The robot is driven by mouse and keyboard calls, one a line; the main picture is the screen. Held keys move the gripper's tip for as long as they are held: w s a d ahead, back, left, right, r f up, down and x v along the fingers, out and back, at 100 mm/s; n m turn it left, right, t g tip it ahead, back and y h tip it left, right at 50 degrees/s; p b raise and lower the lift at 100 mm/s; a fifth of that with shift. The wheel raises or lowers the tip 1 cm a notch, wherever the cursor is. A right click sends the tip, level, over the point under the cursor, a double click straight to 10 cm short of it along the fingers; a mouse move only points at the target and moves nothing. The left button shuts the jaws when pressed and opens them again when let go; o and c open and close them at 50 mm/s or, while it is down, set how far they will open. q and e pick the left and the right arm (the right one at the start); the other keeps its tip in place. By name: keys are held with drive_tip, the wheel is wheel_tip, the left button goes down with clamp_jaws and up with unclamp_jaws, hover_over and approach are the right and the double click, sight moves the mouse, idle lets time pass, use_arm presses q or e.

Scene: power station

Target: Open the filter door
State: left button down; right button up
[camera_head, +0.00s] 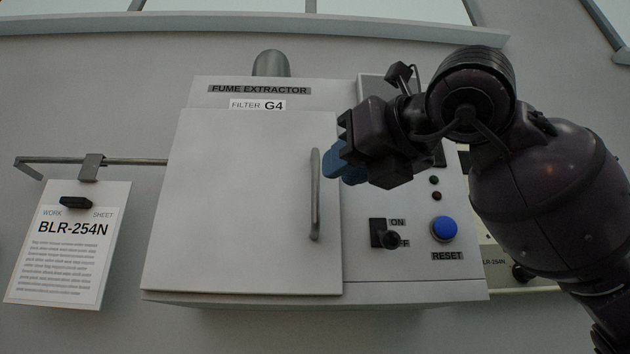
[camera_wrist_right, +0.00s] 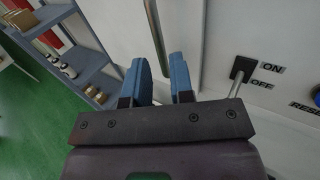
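The filter door (camera_head: 240,200) is a large pale panel on the front of the fume extractor (camera_head: 420,290), under the FILTER G4 label (camera_head: 257,104). It looks closed. Its vertical metal bar handle (camera_head: 315,205) is near the door's right edge. My right gripper (camera_head: 340,165) has blue fingers and is just right of the handle's upper part in the head view. In the right wrist view the two blue fingers (camera_wrist_right: 160,78) are apart with nothing between them. The handle (camera_wrist_right: 155,35) shows just beyond the gap between them. I cannot tell whether they touch it. My left gripper is out of view.
An ON/OFF switch (camera_head: 390,238) and a blue RESET button (camera_head: 444,229) sit right of the door, below my right arm. A work sheet (camera_head: 68,250) hangs from a rail at left. A shelf (camera_wrist_right: 60,45) with several items shows in the wrist view.

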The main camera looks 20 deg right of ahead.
sight(318, 181)
drive_tip(key=shift+x, duration=3.15)
drive_tip(key=shift+c, duration=0.3)
clamp_jaws()
